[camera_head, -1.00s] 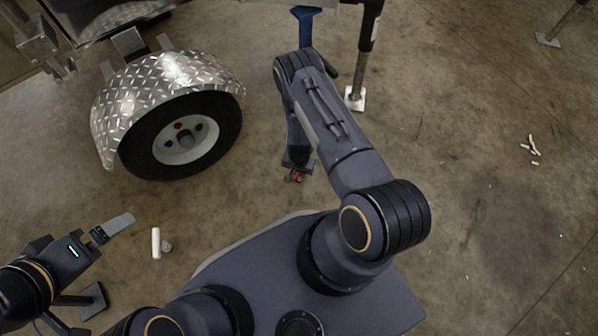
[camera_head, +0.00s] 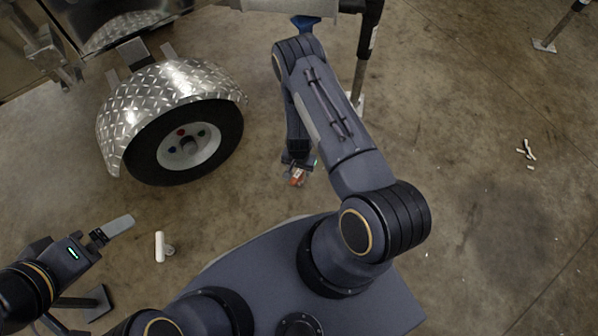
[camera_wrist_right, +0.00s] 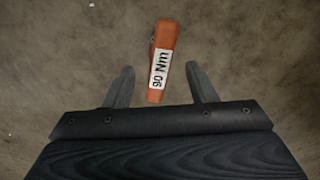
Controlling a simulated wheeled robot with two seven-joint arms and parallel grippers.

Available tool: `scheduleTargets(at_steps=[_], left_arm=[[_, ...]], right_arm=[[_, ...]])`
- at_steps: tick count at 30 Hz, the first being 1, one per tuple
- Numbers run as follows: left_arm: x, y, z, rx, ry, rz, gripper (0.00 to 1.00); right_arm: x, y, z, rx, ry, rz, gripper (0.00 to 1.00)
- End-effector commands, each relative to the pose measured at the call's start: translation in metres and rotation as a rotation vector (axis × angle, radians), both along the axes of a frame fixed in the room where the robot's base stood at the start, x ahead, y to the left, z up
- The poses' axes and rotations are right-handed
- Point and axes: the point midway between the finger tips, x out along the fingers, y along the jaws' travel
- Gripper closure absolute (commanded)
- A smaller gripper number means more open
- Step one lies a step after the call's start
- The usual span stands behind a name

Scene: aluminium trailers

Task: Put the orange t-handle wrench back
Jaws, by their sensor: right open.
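The orange t-handle wrench (camera_wrist_right: 163,60) shows in the right wrist view as an orange bar with a white "90 Nm" label. It lies between and ahead of the fingers of my right gripper (camera_wrist_right: 162,88), which is open with a gap on both sides of the wrench. In the head view the wrench (camera_head: 297,176) is a small orange spot just below the right gripper (camera_head: 297,168); most of it is hidden. My left gripper (camera_head: 118,228) is at the lower left, away from the wrench; its jaw opening is not clear.
A trailer wheel (camera_head: 187,143) under a diamond-plate fender (camera_head: 165,85) stands at the upper left. A support leg (camera_head: 366,60) stands behind my right arm. White pieces (camera_head: 160,247) lie near my left gripper, others (camera_head: 527,150) at the right. The right floor is mostly clear.

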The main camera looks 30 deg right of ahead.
Motion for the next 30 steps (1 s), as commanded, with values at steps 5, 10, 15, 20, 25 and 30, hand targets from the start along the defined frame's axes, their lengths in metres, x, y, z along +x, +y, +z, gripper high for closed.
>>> scheduleTargets(at_steps=[5, 10, 15, 20, 25, 30], left_arm=[[0.000, 0.000, 0.015, 0.000, 0.000, 0.000, 0.00], [0.000, 0.000, 0.019, 0.000, 0.000, 0.000, 0.00], [0.000, 0.000, 0.019, 0.000, 0.000, 0.000, 0.00], [0.000, 0.000, 0.019, 0.000, 0.000, 0.000, 0.00], [0.000, 0.000, 0.019, 0.000, 0.000, 0.000, 0.00], [0.000, 0.000, 0.019, 0.000, 0.000, 0.000, 0.00]], right_arm=[[0.000, 0.000, 0.036, -0.001, -0.001, 0.000, 0.48], [0.001, 0.000, 0.052, 0.001, -0.001, -0.001, 0.48], [0.022, 0.000, 0.098, 0.043, -0.038, -0.001, 0.48], [0.049, 0.003, 0.197, 0.136, -0.120, 0.032, 0.48], [0.047, 0.009, 0.309, 0.229, -0.220, 0.116, 0.48], [0.015, 0.017, 0.406, 0.284, -0.328, 0.237, 0.48]])
